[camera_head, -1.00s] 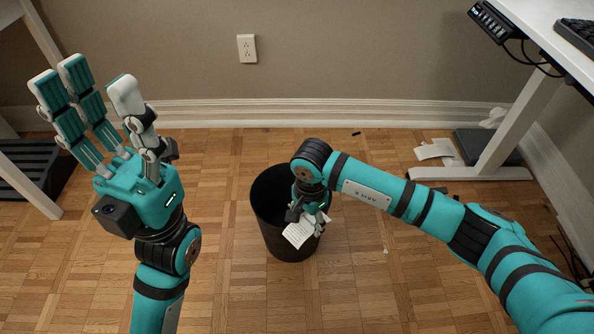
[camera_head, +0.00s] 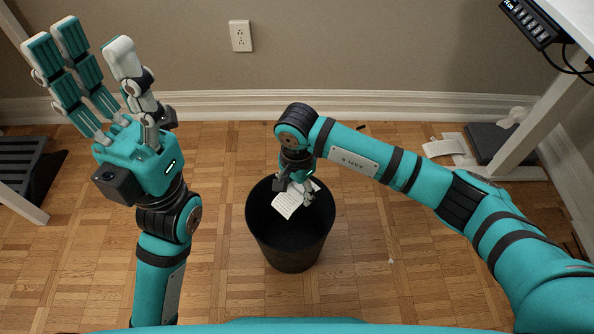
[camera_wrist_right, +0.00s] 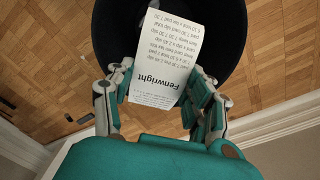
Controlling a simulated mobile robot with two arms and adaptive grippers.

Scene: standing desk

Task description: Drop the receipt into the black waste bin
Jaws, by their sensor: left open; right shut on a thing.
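The black waste bin (camera_head: 290,240) stands upright on the wooden floor in the middle of the head view. Its dark rim also shows in the right wrist view (camera_wrist_right: 226,60). My right gripper (camera_head: 295,192) is shut on the white printed receipt (camera_head: 287,203) and holds it over the bin's opening, toward the far rim. In the right wrist view the receipt (camera_wrist_right: 168,58) hangs between the fingers with the dark bin behind it. My left gripper (camera_head: 95,68) is open and empty, raised at the left, well apart from the bin.
White papers (camera_head: 445,147) and a dark flat object (camera_head: 492,143) lie on the floor near the desk leg at the right. A black slatted rack (camera_head: 20,165) is at the far left. Bare floor surrounds the bin.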

